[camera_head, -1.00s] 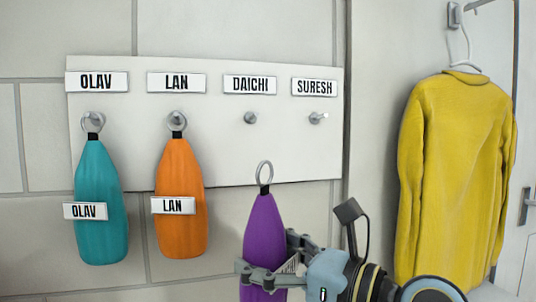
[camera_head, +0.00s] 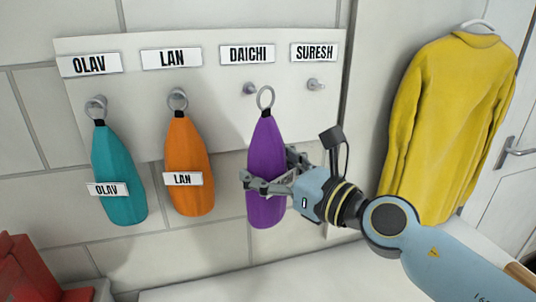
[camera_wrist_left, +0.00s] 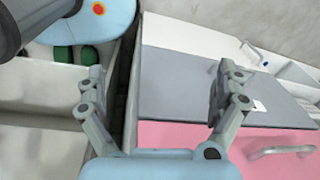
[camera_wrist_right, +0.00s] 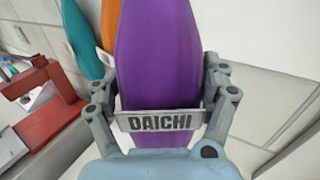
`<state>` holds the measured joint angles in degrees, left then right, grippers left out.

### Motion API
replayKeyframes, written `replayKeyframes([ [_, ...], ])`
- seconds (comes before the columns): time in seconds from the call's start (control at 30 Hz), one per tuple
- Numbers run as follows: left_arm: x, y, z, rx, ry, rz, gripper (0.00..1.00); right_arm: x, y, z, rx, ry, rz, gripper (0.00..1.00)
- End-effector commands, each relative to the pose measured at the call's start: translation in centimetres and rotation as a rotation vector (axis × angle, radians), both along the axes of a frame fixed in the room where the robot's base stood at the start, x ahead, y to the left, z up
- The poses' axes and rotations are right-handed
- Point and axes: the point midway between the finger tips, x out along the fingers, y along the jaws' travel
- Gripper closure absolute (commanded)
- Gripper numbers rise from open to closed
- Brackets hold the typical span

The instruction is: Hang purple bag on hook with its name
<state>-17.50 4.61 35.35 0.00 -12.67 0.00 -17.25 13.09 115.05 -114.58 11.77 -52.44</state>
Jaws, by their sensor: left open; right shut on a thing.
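The purple bag (camera_head: 266,142) is upright, with its metal ring (camera_head: 265,97) at the top. My right gripper (camera_head: 268,183) is shut on its middle. The right wrist view shows the purple bag (camera_wrist_right: 158,60) between both fingers, with a tag reading DAICHI (camera_wrist_right: 160,122). The DAICHI hook (camera_head: 249,88) is bare, under the DAICHI label (camera_head: 247,55). The ring is just below and right of this hook in the picture; I cannot tell the depth gap. My left gripper (camera_wrist_left: 155,90) is open and empty in the left wrist view.
A teal bag (camera_head: 119,170) hangs on the OLAV hook and an orange bag (camera_head: 189,165) on the LAN hook. The SURESH hook (camera_head: 315,84) is bare. A yellow sweater (camera_head: 450,115) hangs at right. A red object (camera_head: 25,270) stands at lower left.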

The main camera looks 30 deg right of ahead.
Motion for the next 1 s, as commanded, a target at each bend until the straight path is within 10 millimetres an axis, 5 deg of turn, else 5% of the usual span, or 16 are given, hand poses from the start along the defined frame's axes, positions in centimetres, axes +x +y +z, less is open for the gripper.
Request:
replayKeyframes([
  [1.0, 0.7, 0.0, -1.5, 0.000, -0.011, 0.000, 0.00, 5.9, -1.5, -0.5, -0.001, -0.004, -0.001, 0.79],
])
